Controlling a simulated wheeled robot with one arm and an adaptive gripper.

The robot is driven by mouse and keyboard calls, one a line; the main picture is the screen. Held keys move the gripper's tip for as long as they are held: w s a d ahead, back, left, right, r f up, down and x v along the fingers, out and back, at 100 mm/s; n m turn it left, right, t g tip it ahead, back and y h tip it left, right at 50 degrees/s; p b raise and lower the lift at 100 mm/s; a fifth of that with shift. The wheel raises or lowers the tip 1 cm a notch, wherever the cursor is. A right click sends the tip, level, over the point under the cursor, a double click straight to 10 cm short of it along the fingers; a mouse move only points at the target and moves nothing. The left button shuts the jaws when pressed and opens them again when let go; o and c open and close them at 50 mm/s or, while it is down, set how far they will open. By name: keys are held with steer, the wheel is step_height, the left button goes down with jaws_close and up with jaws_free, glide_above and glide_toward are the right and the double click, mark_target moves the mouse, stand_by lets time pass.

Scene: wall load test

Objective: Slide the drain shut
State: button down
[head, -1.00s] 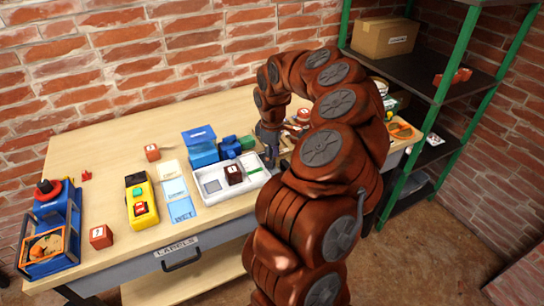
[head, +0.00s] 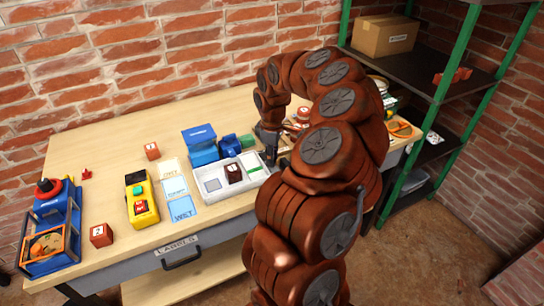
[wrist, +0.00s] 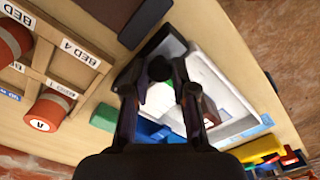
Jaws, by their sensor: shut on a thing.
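My gripper (wrist: 160,92) is low at the back right end of the white tray (wrist: 221,80). Its fingers stand either side of a dark round knob (wrist: 160,68), which rises from a dark piece at the tray's end. The white tray (head: 212,197) lies on the bench and holds a dark red cube (head: 234,173) and a green-marked strip. I cannot clearly make out which part is the drain slide or how far it stands open.
A blue box (head: 203,155) and a green block (wrist: 103,117) are close to the gripper. A wooden rack (wrist: 62,60) with labelled bays and red cylinders stands beside it. Label cards (head: 176,188) and a yellow device (head: 141,200) are left of the tray.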

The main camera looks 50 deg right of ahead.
stand_by(0.3)
steer(key=shift+w+d+p, duration=0.25)
steer(key=shift+w+p, duration=0.05)
steer(key=shift+w, duration=0.4)
steer(key=shift+w+d+p, duration=0.2)
steer(key=shift+w+p, duration=0.05)
steer(key=shift+w, duration=0.45)
steer(key=shift+w+d+p, duration=0.25)
steer(key=shift+w+p, duration=0.05)
steer(key=shift+w, duration=0.4)
steer(key=c, duration=0.9)
jaws_free()
steer(key=shift+w, duration=0.1)
steer(key=shift+c, duration=0.2)
step_height(320, 180, up, 12)
